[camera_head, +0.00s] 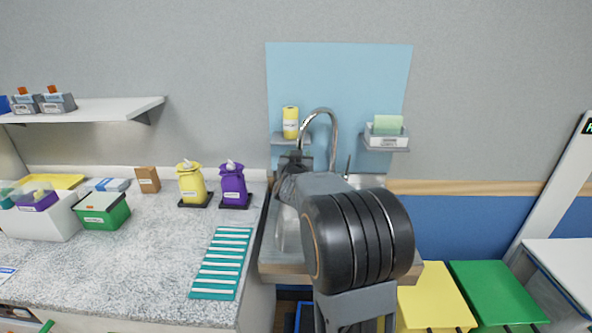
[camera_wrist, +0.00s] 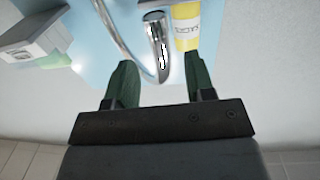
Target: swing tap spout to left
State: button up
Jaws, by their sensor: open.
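The chrome tap spout (camera_head: 322,111) rises behind the sink in the head view and arches over to the left, its outlet end hanging near my gripper. My gripper (camera_head: 292,160) is small and dark there, partly hidden by my arm. In the wrist view, the spout's curved tube (camera_wrist: 158,45) shows between and beyond the two green fingers of my gripper (camera_wrist: 160,63). The fingers stand apart, with visible gaps to the tube on both sides in the picture. Whether the tube lies at fingertip depth I cannot tell. The tap base is mostly hidden by my arm.
A yellow bottle (camera_head: 290,122) stands on a small shelf left of the tap; it also shows close to the right finger in the wrist view (camera_wrist: 186,28). A grey shelf with a white box (camera_head: 386,139) is to the right. A speckled counter (camera_head: 150,245) lies left.

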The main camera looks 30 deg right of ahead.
jog(key=v, duration=0.6)
jog(key=shift+s+a, duration=0.15)
jog(key=shift+s, duration=0.05)
dwell(0.4)
jog(key=s+a+f+n+g+y, duration=0.4)
jog(key=a+f+g+y, duration=0.1)
jog(key=a+f+y, duration=0.6)
jog(key=s+a+n+g, duration=0.2)
jog(key=s+a, duration=0.2)
jog(key=s, duration=0.4)
jog(key=s+a+n+g+p, duration=0.1)
jog(key=s+a+g, duration=0.2)
jog(key=s, duration=0.6)
jog(key=shift+s+a+f+n+g, duration=0.3)
jog(key=shift+a+n, duration=0.1)
jog(key=shift+a, duration=0.65)
